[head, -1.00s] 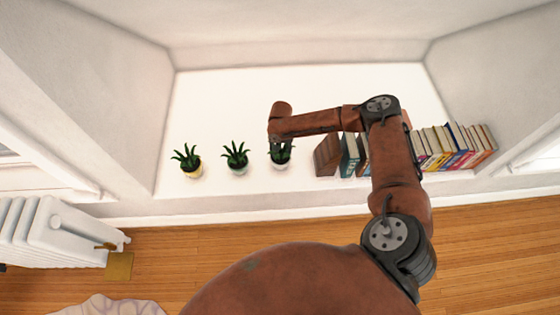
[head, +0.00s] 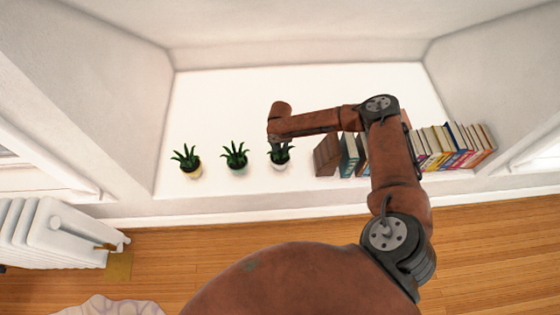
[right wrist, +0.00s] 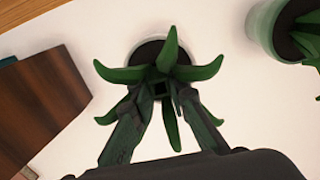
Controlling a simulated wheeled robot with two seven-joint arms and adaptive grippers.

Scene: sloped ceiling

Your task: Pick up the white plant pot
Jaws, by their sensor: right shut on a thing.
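The white plant pot (head: 281,166) with a spiky green plant stands on the white ledge, the rightmost of three potted plants. My right gripper (head: 277,149) reaches down over it from above. In the right wrist view the fingers (right wrist: 160,91) are shut on the middle of the green plant (right wrist: 173,50), with leaves spreading around them. The pot's dark soil and part of its pale rim show behind the leaves; the rest of the pot is hidden. I cannot see any gap between pot and ledge. My left gripper is not in view.
A middle potted plant (head: 236,158) and a yellowish-potted one (head: 189,160) stand to the left. A brown block-like object (head: 326,156) and a row of books (head: 455,147) are to the right. The ledge behind is clear. A white radiator (head: 55,235) stands below left.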

